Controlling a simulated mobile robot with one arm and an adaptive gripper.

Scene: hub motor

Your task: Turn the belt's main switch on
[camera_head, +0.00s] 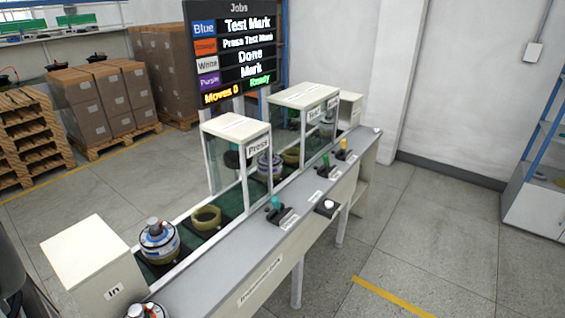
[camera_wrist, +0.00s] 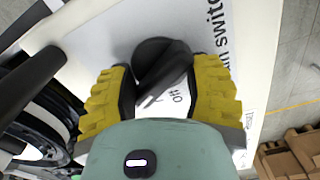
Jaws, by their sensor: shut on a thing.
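In the wrist view the main switch is a black rotary knob (camera_wrist: 152,52) on a white panel (camera_wrist: 205,20). The panel's text is partly cut off and reads "in switch", with "Off" beside the knob. My gripper (camera_wrist: 160,77) has its yellow fingers on either side of the knob's grip bar and is shut on it. The bar lies at a slant. The belt (camera_head: 232,203) runs in the head view along a grey bench, through boxes marked "Press" and "Test". My gripper and the main switch are not distinguishable in the head view.
A hub motor (camera_head: 159,240) and an olive ring (camera_head: 206,217) sit on the belt near the "In" box (camera_head: 93,262). Small levers (camera_head: 277,207) line the bench. A jobs board (camera_head: 236,50) stands behind. Pallets of cartons (camera_head: 103,100) are at left; floor is clear at right.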

